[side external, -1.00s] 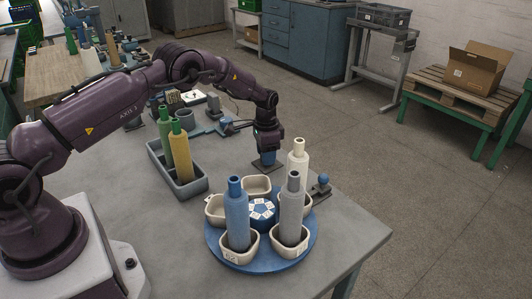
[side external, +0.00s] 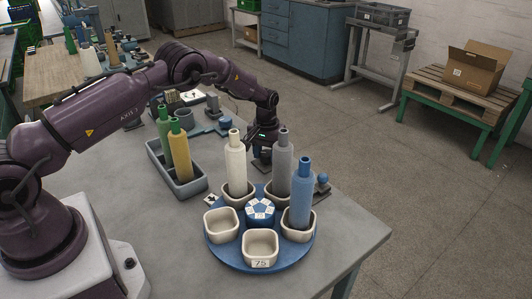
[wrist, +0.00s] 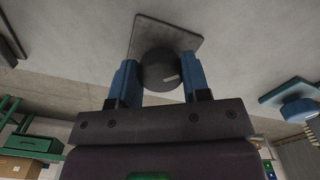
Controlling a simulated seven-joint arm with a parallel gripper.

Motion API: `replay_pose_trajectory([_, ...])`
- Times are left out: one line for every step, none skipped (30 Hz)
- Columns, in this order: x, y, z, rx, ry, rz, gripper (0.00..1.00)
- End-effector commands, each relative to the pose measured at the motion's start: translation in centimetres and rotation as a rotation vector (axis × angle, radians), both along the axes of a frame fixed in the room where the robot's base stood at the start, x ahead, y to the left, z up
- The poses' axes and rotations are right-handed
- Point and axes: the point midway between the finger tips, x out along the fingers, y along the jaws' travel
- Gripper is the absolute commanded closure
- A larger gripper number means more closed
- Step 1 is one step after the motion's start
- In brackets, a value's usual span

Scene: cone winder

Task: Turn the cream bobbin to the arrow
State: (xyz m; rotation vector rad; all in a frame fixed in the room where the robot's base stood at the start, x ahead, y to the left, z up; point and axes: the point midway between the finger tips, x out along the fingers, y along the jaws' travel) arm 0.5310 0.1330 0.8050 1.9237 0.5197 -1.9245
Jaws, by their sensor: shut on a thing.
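The cream bobbin (side external: 236,163) stands upright in the rear-left cup of the blue turntable (side external: 225,258). A white card with a black arrow mark (side external: 211,199) lies just left of that cup; I cannot tell whether they line up exactly. The grey bobbin (side external: 282,165) stands in the rear-right cup and the blue bobbin (side external: 302,200) in the right cup. The left and front cups are empty. My gripper (wrist: 160,78) is shut on a dark round knob (wrist: 158,70) with a white line, behind the turntable. In the side view the grey bobbin partly hides my gripper (side external: 262,155).
A grey tray (side external: 190,193) with a green and a yellow bobbin stands left of the turntable. A blue-topped knob (side external: 322,179) sits close to its right. Other fixtures stand behind the tray. The table's front is clear.

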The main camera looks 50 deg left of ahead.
Motion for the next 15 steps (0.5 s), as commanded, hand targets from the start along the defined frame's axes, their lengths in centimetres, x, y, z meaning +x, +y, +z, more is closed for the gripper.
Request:
replay_pose_trajectory([0.07,0.0,0.09,0.001,-0.002,0.027,0.8])
replay_pose_trajectory([0.08,-0.01,0.09,0.001,-0.002,0.041,0.8])
replay_pose_trajectory([0.08,-0.02,0.09,0.001,-0.002,0.061,0.8])
replay_pose_trajectory([0.08,-0.02,0.1,0.001,-0.002,0.073,0.8])
replay_pose_trajectory([0.09,-0.03,0.09,0.001,-0.002,0.085,0.8])
replay_pose_trajectory([0.09,-0.04,0.09,0.001,-0.002,0.099,0.8])
replay_pose_trajectory([0.09,-0.04,0.1,0.001,-0.002,0.108,0.8])
replay_pose_trajectory([0.09,-0.04,0.1,0.001,-0.002,0.117,0.8])
replay_pose_trajectory([0.1,-0.05,0.1,0.001,-0.002,0.126,0.8])
replay_pose_trajectory([0.1,-0.05,0.1,0.001,-0.002,0.132,0.8])
replay_pose_trajectory([0.11,-0.05,0.1,0.001,-0.002,0.137,0.8])
replay_pose_trajectory([0.11,-0.05,0.1,0.001,-0.002,0.142,0.8])
replay_pose_trajectory([0.11,-0.05,0.1,0.001,-0.002,0.146,0.8])
replay_pose_trajectory([0.11,-0.05,0.1,0.001,-0.002,0.149,0.8])
replay_pose_trajectory([0.11,-0.05,0.1,0.001,-0.002,0.152,0.8])
